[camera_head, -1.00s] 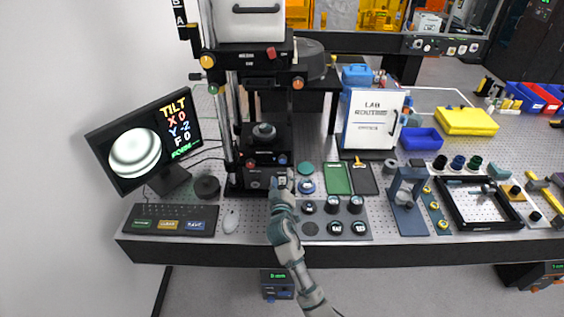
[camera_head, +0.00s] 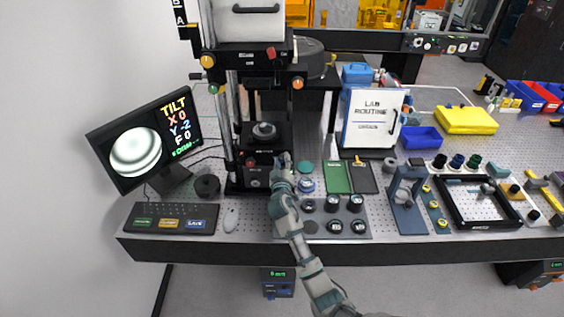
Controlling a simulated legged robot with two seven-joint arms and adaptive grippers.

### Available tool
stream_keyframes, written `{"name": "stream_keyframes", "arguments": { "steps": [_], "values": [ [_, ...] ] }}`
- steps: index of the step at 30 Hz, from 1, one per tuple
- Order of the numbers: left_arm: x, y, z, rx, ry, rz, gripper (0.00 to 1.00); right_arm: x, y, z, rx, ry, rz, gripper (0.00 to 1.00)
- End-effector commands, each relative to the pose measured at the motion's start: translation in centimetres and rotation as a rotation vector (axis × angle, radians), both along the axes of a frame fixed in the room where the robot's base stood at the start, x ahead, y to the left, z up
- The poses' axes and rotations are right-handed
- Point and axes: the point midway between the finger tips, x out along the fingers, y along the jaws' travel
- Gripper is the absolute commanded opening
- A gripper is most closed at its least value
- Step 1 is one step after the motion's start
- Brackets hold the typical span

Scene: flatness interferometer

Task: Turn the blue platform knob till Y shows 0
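The monitor (camera_head: 137,150) at the left reads TILT with X 0, Y -2 and F 0, beside a round striped fringe picture. The interferometer's platform stage (camera_head: 258,143) stands at the centre, with a red knob (camera_head: 250,162) on the left of its front. The blue knob is on the right of that front. My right gripper (camera_head: 282,164) is right at it and hides most or all of it. The fingers are too small and covered to tell open from shut, or whether they touch the knob. My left gripper is not in view.
A tray of several dark round pieces (camera_head: 350,228) lies close to the right of my forearm. A green pad (camera_head: 337,178) and a white Lab Routine board (camera_head: 372,122) are to the right.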

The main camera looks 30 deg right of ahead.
Motion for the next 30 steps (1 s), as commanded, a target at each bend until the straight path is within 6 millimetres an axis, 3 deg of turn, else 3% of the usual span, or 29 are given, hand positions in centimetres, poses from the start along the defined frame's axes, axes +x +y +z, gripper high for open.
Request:
{"name": "stream_keyframes", "arguments": {
  "steps": [7,14,25,26,28,30],
  "values": [
    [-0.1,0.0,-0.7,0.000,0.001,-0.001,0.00,0.1,0.2,-0.3,0.044,-0.025,0.002,0.00],
    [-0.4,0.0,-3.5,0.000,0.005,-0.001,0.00,0.0,0.1,-0.6,0.331,-0.197,0.002,0.00],
    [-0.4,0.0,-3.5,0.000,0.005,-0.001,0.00,0.0,0.0,-0.2,0.404,-0.242,0.001,0.00],
    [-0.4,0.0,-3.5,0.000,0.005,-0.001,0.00,0.0,0.0,-0.2,0.404,-0.242,0.001,0.35],
    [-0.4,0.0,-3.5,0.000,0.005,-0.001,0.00,0.0,0.0,-0.2,0.403,-0.241,0.001,0.52],
    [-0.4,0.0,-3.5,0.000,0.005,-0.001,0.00,0.0,0.0,-0.1,0.403,-0.242,0.001,0.58]
  ]
}}
